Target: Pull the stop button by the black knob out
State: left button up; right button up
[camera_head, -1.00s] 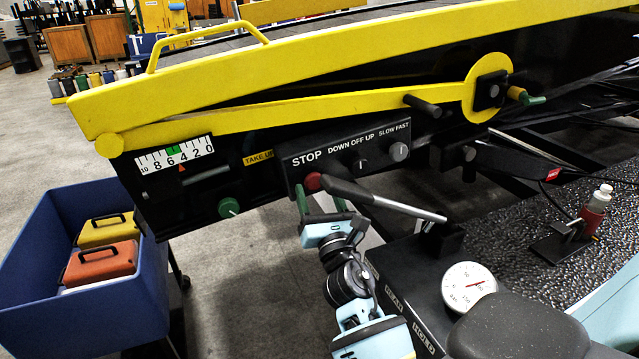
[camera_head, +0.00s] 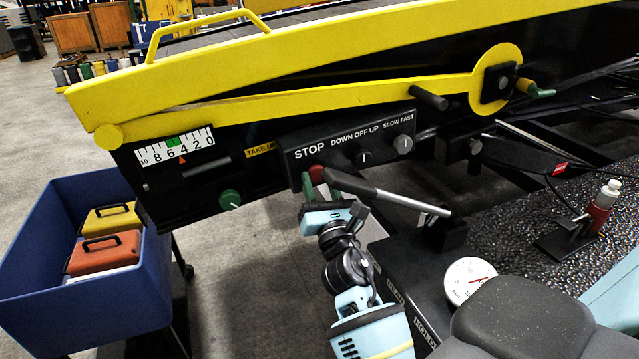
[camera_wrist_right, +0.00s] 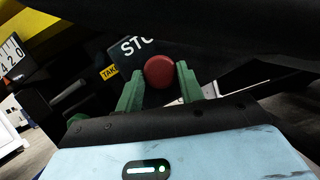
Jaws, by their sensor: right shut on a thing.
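The red stop button (camera_head: 317,173) sits under the white STOP lettering on the black control box (camera_head: 291,165). Its head is red; I see no separate black knob on it. My right gripper (camera_head: 320,188) reaches up from below with green fingers on either side of the button, shut on it. In the right wrist view the round red button (camera_wrist_right: 159,71) shows between the fingertips (camera_wrist_right: 160,78). The button's stem is hidden behind its head. My left gripper is not in view.
A black lever with a grey rod (camera_head: 395,200) passes just right of my right gripper. The DOWN OFF UP knob (camera_head: 364,158) and grey SLOW FAST knob (camera_head: 403,144) are to the right. A green knob (camera_head: 230,199) and blue bin (camera_head: 30,290) are left.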

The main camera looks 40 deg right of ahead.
grip_shut()
jog(key=shift+s+a+f, duration=0.1)
jog(key=shift+s+f, duration=0.05)
jog(key=shift+s, duration=0.25)
jog(key=shift+s+a, duration=0.1)
jog(key=shift+s, duration=0.35)
jog(key=o, duration=0.6)
grip_release()
jog(key=o, duration=0.5)
jog(key=shift+c, duration=0.2)
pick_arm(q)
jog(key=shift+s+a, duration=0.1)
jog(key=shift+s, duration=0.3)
